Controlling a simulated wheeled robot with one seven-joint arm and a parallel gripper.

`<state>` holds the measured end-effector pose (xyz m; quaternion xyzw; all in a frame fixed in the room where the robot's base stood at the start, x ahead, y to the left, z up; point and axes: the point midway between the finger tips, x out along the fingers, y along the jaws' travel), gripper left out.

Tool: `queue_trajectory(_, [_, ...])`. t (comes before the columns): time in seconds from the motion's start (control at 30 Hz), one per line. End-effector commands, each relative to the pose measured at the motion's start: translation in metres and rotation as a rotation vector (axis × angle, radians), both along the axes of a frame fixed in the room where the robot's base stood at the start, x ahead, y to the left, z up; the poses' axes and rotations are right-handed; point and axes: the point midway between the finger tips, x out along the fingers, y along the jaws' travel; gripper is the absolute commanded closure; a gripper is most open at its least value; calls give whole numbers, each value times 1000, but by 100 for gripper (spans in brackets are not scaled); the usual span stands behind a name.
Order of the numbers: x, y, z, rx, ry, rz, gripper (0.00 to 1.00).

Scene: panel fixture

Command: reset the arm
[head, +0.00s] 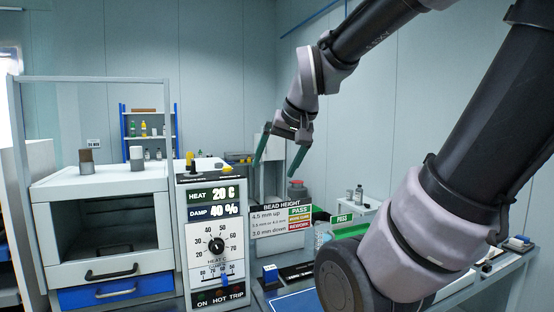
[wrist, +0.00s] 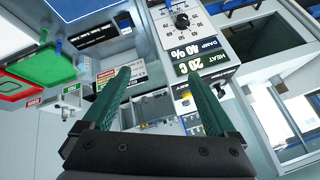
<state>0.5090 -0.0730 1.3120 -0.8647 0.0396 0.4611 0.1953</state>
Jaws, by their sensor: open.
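My gripper (head: 281,152) hangs in the air near the middle of the head view, above and behind the bead height sign (head: 282,220). Its two green fingers are spread apart with nothing between them. In the wrist view my gripper (wrist: 160,98) shows the same open fingers, and the picture is turned roughly upside down. The control panel (head: 212,240) stands to the left of and below the gripper. It reads HEAT 20 C and DAMP 40 %, with a black round knob (head: 216,245) under the displays. The fingers appear apart from the panel and sign.
A cabinet (head: 105,195) with an open dark chamber and a blue drawer (head: 115,291) stands left of the panel. A blue shelf (head: 148,130) with bottles is behind. Green and red trays (wrist: 45,65) show in the wrist view. Air around the gripper looks free.

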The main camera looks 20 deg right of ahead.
Motion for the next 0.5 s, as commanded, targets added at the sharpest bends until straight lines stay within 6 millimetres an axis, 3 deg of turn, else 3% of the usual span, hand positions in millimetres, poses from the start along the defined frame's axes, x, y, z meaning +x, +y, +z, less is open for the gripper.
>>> queue_trajectory(0.1, [-27, 10, 12, 40, -6, 6, 8])
queue_trajectory(0.2, [-38, 14, 15, 57, -6, 10, 8])
queue_trajectory(0.5, [-41, 15, 15, 63, -2, 11, 8])
